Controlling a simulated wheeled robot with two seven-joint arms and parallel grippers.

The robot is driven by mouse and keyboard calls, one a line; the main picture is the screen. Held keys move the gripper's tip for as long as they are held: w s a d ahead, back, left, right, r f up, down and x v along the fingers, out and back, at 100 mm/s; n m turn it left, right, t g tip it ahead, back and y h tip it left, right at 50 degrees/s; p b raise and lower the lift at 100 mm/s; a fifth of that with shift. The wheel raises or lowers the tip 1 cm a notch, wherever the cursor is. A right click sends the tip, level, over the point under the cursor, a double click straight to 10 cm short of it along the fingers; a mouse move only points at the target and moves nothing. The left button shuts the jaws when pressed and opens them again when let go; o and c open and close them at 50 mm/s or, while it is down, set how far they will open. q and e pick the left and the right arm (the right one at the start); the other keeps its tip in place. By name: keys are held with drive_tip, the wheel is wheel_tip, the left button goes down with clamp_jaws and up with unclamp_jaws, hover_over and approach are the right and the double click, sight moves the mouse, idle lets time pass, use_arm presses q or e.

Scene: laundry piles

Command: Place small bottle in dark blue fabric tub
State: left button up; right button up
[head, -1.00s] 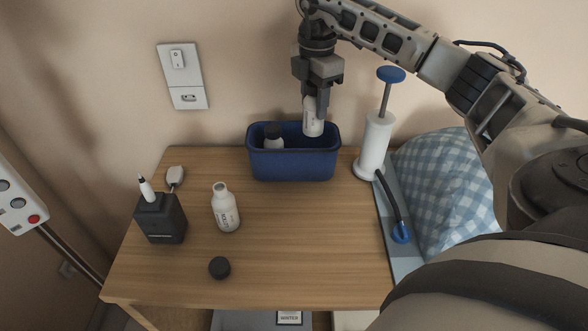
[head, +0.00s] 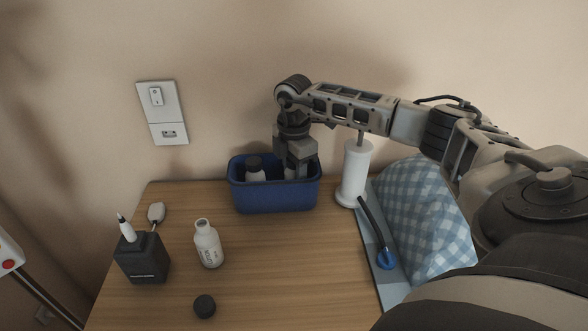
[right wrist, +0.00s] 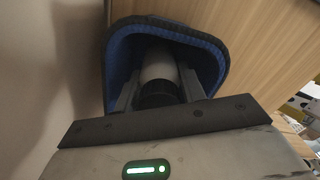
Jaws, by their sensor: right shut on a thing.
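The dark blue fabric tub (head: 275,197) stands at the back of the wooden table. My right gripper (head: 297,172) reaches down into the tub's right part. In the right wrist view its fingers (right wrist: 157,95) are shut on a small white bottle (right wrist: 159,66) with a dark cap, inside the tub's blue walls (right wrist: 118,62). In the head view the gripper and the tub's front wall hide most of this bottle. Another dark-capped bottle (head: 255,170) stands in the tub's left part. My left gripper is not in view.
An uncapped white bottle (head: 208,244) stands on the table, with a loose dark cap (head: 204,306) in front. A black holder (head: 142,258) is at left. A white pump (head: 353,175) and checked pillow (head: 425,215) are right of the tub. The middle of the table is clear.

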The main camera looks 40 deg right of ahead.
drive_tip(key=shift+f, duration=0.1)
drive_tip(key=o, duration=0.8)
drive_tip(key=shift+o, duration=0.2)
wheel_tip(320, 180, up, 12)
drive_tip(key=shift+r+b, duration=0.15)
drive_tip(key=shift+b, duration=0.25)
